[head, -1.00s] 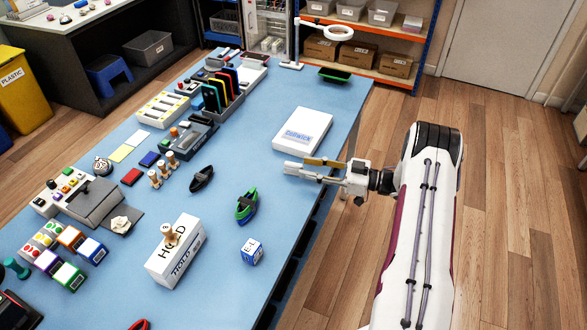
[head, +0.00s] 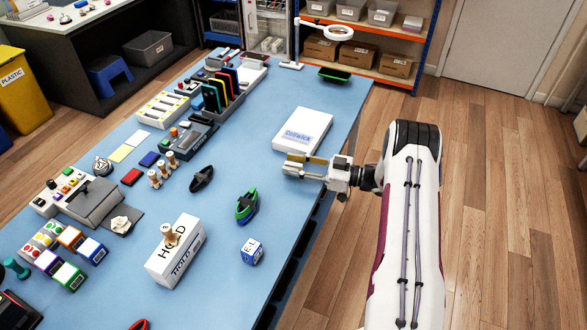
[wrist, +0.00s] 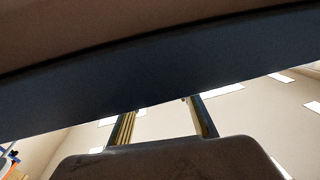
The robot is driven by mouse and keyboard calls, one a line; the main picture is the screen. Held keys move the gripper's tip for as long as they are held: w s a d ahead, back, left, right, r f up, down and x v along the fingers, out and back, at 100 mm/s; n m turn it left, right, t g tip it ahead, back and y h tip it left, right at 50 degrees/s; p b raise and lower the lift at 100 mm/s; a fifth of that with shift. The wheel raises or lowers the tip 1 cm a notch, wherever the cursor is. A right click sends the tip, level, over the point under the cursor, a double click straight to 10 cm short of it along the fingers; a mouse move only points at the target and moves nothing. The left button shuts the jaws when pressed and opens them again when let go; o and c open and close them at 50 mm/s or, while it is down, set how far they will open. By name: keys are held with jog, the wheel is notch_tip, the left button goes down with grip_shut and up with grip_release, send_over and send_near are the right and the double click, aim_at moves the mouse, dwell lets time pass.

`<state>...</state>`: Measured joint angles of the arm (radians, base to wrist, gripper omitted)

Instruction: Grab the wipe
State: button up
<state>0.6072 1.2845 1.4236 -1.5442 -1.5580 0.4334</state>
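A crumpled white cloth, which looks like the wipe (head: 121,223), lies on a dark grey mat at the left of the blue table in the head view. My gripper (head: 296,166) is far to its right, by the table's right edge, just below the white box. Its two fingers stand apart with nothing seen between them. The fingers also show apart in the wrist view (wrist: 163,122). The wipe cannot be made out in the wrist view.
A white lettered box (head: 302,130) lies close beyond my gripper. Black clip (head: 201,179), green clamp (head: 246,207), a lettered cube (head: 251,251) and the HOLD box (head: 175,251) stand between gripper and cloth. A dark band crosses the wrist view; I cannot tell what it is.

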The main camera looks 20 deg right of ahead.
aim_at(293, 164)
jog(key=shift+a, duration=0.1)
dwell(0.4)
jog(key=c, duration=0.8)
jog(key=shift+c, duration=0.2)
jog(key=shift+r, duration=0.15)
jog(key=shift+r, duration=4.85)
jog(key=shift+w, duration=0.1)
